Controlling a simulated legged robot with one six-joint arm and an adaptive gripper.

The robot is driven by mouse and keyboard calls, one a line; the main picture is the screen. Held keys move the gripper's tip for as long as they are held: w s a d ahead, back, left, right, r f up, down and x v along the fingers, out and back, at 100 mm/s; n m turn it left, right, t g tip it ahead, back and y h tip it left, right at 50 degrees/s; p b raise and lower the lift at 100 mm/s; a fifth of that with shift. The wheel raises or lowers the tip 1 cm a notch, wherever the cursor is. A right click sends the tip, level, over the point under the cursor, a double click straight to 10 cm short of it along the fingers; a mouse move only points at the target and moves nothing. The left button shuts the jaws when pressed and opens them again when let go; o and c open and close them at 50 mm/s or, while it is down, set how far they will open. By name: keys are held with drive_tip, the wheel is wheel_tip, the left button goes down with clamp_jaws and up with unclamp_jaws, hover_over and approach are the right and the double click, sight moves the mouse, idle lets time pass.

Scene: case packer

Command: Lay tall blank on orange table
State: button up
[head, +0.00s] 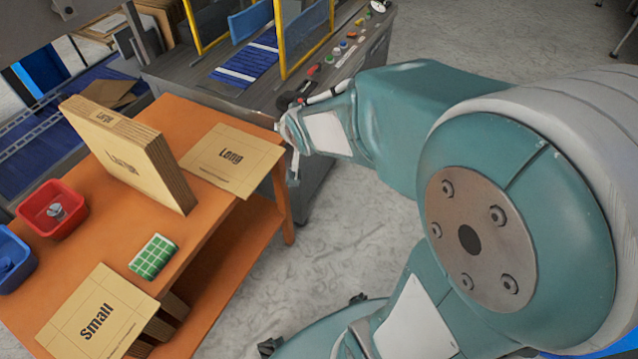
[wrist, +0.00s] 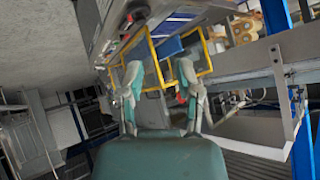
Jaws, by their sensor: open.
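The orange table (head: 215,240) stands at the left in the head view. A flat cardboard blank marked "Long" (head: 232,158) lies at its far right corner, partly over the edge. A thick cardboard stack marked "Large" (head: 125,160) stands upright left of it. A blank marked "Small" (head: 97,318) lies at the near end. I read no "Tall" label on any blank. My gripper (head: 290,130) is beyond the "Long" blank's right edge, beside the grey machine. In the wrist view my gripper (wrist: 160,76) has its two fingers apart with nothing between them.
The grey machine (head: 190,78) with yellow frames, blue slats and coloured buttons stands behind the table. A red bin (head: 52,222), a blue bin (head: 22,262) and a green checked block (head: 153,257) are on the table.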

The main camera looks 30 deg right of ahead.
drive_tip(key=s+a+r+n+g, duration=0.1)
drive_tip(key=s+r+n+g, duration=0.1)
drive_tip(key=s, duration=0.8)
drive_tip(key=s+a+r+n+g, duration=0.2)
drive_tip(key=s+r, duration=0.3)
drive_tip(key=s, duration=0.6)
drive_tip(key=shift+a+n+y, duration=0.3)
drive_tip(key=shift+y, duration=0.1)
drive_tip(key=shift+o, duration=0.9)
drive_tip(key=shift+w, duration=0.15)
